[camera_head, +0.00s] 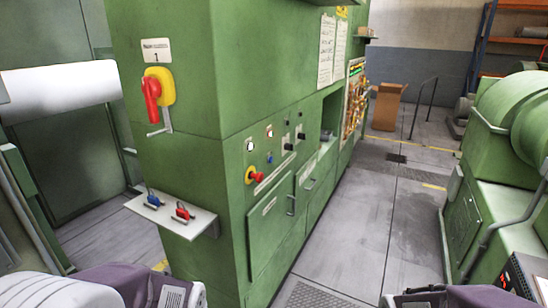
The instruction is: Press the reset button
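A control panel on the side of the green cabinet (175,195) carries several small buttons and switches. There is a light-coloured button (250,145), another small light button with a reddish part (269,131), black knobs (288,146), and a red mushroom button on a yellow base (256,176). The labels are too small to read, so I cannot tell which one is the reset button. Purple and white parts of my arms show at the bottom left and bottom right edges. Neither gripper's fingertips can be seen, and nothing of mine touches the panel.
A red handle on a yellow plate (153,90) sticks out of the cabinet's front face. Below it, a white shelf (205,219) juts out with blue and red padlock-like items. Green machinery (500,170) stands at right. The grey floor aisle (350,230) between is open.

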